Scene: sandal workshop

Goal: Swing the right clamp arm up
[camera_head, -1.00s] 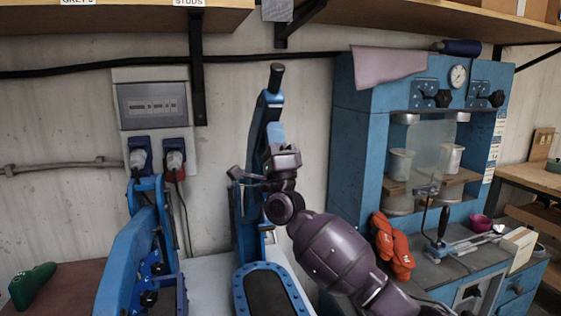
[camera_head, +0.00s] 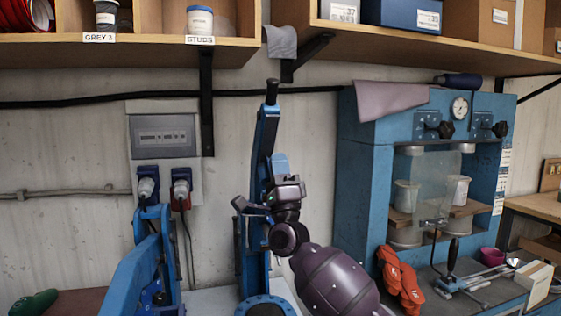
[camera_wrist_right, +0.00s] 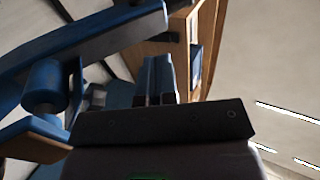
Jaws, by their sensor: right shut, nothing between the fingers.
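The right clamp arm (camera_head: 264,140) is a long blue lever with a black handle tip. In the head view it stands nearly upright against the wall, above its blue-rimmed base (camera_head: 265,302). My right gripper (camera_head: 280,163) is shut and empty, its blue-tipped fingers pointing up just right of the lever. The head view does not clearly show whether they touch. In the right wrist view the shut fingers (camera_wrist_right: 158,80) are in the middle, and a blue arm (camera_wrist_right: 85,40) with a round boss crosses the upper left, apart from them. My left gripper is out of view.
A second blue clamp (camera_head: 130,275) stands left. A blue press cabinet (camera_head: 357,190) stands right, with orange gloves (camera_head: 400,280) beside it. Shelves (camera_head: 420,45) overhang above; a bracket (camera_head: 300,58) hangs near the handle. Bare wall lies between clamp and press.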

